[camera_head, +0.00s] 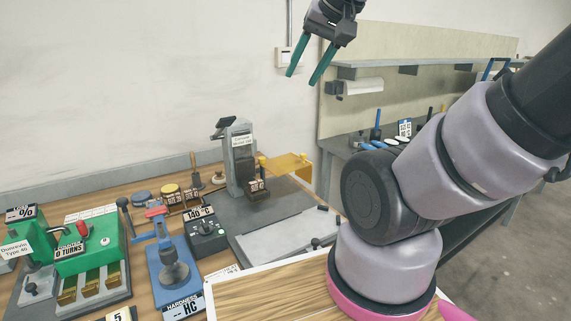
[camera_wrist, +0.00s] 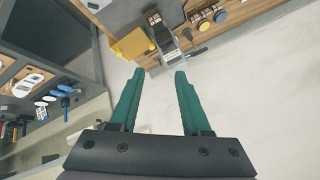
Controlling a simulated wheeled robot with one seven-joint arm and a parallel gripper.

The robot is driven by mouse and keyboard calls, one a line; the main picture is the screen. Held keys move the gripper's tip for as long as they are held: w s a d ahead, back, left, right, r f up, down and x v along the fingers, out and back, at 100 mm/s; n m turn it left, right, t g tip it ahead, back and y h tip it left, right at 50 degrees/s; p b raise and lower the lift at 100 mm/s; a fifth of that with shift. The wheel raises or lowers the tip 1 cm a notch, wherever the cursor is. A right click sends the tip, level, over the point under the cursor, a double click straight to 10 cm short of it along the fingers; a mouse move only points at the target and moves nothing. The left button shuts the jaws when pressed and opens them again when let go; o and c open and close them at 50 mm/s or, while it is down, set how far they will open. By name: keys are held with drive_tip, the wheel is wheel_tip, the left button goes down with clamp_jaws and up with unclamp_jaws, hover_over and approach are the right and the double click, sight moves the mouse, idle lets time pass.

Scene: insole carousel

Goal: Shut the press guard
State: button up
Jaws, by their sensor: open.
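A grey press (camera_head: 239,155) stands upright at the back of the wooden bench, with a white label on its front. A yellow guard (camera_head: 286,165) sticks out to the right from it at about mid height, like a flat panel swung aside. The guard also shows in the wrist view (camera_wrist: 134,44), beside the press (camera_wrist: 174,52). My gripper (camera_head: 302,79) is high in the air, above and to the right of the press, and touches nothing. Its two green fingers (camera_wrist: 157,75) are apart and empty in the wrist view.
A dark controller (camera_head: 206,237) reading 140°C, a blue hardness tester (camera_head: 175,270) and a green machine (camera_head: 90,243) stand left of the press. A grey plate (camera_head: 290,245) lies bare in front. A second bench (camera_head: 357,150) with tools stands at the back right.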

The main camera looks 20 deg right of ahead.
drive_tip(key=shift+w, duration=0.15)
drive_tip(key=c, duration=0.5)
drive_tip(key=shift+n+g+h, duration=0.4)
drive_tip(key=shift+g+h, duration=0.4)
drive_tip(key=shift+g, duration=0.1)
drive_tip(key=w+d+f, duration=0.1)
drive_tip(key=w, duration=0.4)
drive_tip(key=w+d+f, duration=0.2)
drive_tip(key=w, duration=0.2)
drive_tip(key=w+d+f, duration=0.2)
drive_tip(key=w, duration=0.3)
drive_tip(key=shift+w+d+f, duration=0.1)
drive_tip(key=shift+w+d, duration=0.15)
drive_tip(key=shift+w, duration=0.1)
clamp_jaws()
drive_tip(key=w+d+f+n+g+h, duration=0.1)
drive_tip(key=w+d+f, duration=0.5)
drive_tip(key=w+f, duration=0.55)
drive_tip(key=f, duration=0.7)
drive_tip(key=w+f, duration=0.1)
drive_tip(key=f, duration=0.2)
drive_tip(key=shift+d+f, duration=0.15)
drive_tip(key=shift+f, duration=0.2)
drive_tip(key=shift+s+f, duration=0.2)
drive_tip(key=shift+s, duration=0.45)
